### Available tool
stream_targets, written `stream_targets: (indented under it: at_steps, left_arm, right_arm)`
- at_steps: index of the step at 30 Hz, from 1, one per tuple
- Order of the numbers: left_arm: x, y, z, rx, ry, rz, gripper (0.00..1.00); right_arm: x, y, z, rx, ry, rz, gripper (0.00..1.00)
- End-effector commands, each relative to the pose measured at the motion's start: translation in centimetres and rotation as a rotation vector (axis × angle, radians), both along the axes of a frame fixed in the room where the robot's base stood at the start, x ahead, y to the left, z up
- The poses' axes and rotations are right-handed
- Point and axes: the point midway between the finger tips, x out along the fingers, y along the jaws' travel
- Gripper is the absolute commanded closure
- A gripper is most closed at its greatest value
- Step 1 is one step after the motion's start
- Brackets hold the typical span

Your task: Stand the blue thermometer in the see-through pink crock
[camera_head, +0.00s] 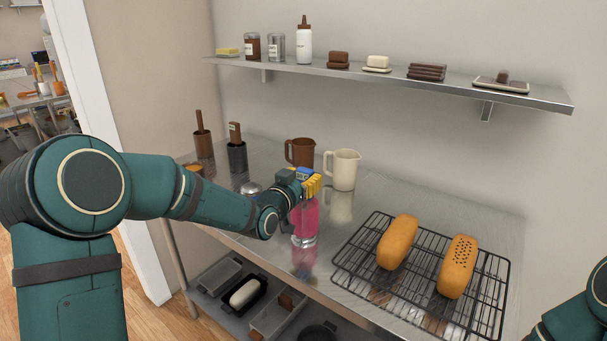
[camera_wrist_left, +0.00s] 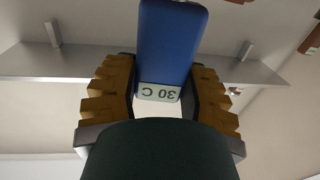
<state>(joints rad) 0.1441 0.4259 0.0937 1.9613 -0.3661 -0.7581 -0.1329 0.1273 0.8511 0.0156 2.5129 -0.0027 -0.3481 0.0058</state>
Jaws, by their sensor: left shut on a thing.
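The see-through pink crock (camera_head: 304,222) stands upright on the steel counter in the head view. My left gripper (camera_head: 312,186) is right above its mouth and covers its top. It is shut on the blue thermometer (camera_head: 303,173), of which only a small blue part shows there. In the left wrist view the blue thermometer (camera_wrist_left: 170,45) sits between the yellow-brown fingers, its display reading 30 C. Its lower end is hidden, and I cannot tell whether it reaches into the crock. My right gripper is out of view.
A black wire rack (camera_head: 345,262) with two loaves (camera_head: 397,242) lies right of the crock. A cream jug (camera_head: 344,170) and a brown jug (camera_head: 300,152) stand behind. Utensil holders (camera_head: 237,157) stand at the left. A wall shelf (camera_head: 390,80) runs above.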

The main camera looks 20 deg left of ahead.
Motion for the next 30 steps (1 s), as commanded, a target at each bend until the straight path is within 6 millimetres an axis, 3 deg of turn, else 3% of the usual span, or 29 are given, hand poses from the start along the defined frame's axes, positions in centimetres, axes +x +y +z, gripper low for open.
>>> stream_targets:
  at_steps: [8, 9, 11, 20, 30]
  left_arm:
    - [0.0, 0.0, -1.1, -0.001, 0.001, 0.000, 0.96]
    - [0.0, 0.0, -1.0, 0.000, 0.001, 0.000, 0.39]
    - [0.0, 0.0, -1.0, 0.000, 0.001, 0.000, 0.23]
    - [-0.1, 0.0, -1.0, 0.000, 0.001, 0.000, 0.23]
    - [-2.5, 0.6, -1.0, 0.000, 0.001, 0.002, 0.23]
  right_arm:
    - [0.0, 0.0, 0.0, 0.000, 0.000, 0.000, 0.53]
    - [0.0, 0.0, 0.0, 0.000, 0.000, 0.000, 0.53]
    - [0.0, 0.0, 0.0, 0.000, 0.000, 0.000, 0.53]
    - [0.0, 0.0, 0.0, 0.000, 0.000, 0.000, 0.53]
    - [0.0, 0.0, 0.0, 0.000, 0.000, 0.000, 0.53]
